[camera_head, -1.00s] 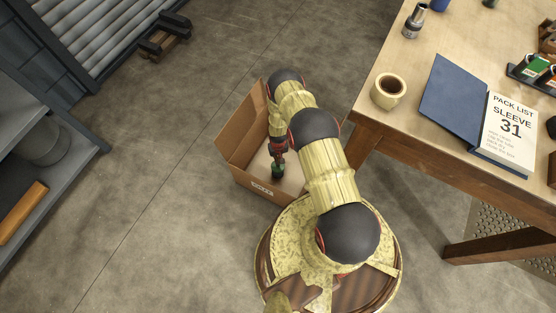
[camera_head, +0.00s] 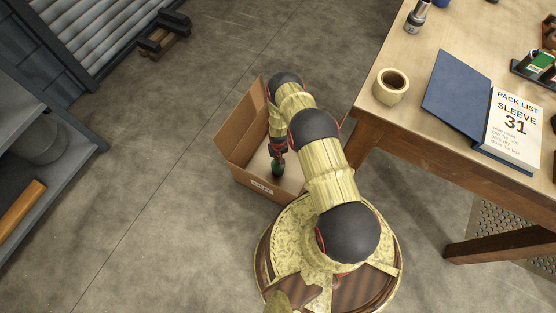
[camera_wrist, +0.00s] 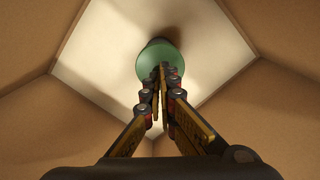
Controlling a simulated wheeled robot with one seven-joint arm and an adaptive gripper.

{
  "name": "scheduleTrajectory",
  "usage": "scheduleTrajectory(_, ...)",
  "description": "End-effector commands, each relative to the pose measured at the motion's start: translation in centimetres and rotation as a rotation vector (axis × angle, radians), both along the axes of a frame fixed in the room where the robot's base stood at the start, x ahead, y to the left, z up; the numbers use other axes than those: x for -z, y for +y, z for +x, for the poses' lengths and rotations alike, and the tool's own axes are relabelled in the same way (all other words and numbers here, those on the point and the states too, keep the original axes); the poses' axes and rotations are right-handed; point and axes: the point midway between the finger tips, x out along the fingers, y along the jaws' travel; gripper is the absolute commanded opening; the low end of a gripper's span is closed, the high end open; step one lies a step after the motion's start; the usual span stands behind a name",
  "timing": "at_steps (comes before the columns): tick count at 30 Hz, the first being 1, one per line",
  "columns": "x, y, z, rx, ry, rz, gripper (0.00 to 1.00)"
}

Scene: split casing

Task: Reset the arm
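My gripper (camera_wrist: 162,75) points down inside an open cardboard box (camera_head: 233,144) on the floor beside the table. In the wrist view its two fingers run close together, with their tips against a rounded green piece (camera_wrist: 157,54). The fingers appear shut on it, though the contact is partly hidden. The green piece also shows under my gripper in the head view (camera_head: 278,168). It is above the pale box floor (camera_wrist: 105,65); I cannot tell whether it touches it. My arm reaches over the box's right side and hides part of it.
A grey shelf (camera_head: 60,170) is at the left. Open floor lies between shelf and box.

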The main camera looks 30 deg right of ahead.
Motion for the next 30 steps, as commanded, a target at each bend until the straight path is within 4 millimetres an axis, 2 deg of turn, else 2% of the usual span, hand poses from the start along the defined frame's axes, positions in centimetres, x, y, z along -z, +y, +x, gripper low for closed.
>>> scheduleTrajectory(11, 1.1, 0.0, -0.1, 0.0, 0.001, 0.0, 0.0)
scheduleTrajectory(21, 1.1, 0.0, 0.0, 0.0, 0.0, 0.0, 0.0)
scheduleTrajectory(30, -0.3, 0.0, 0.0, 0.0, 0.0, 0.0, 0.0)
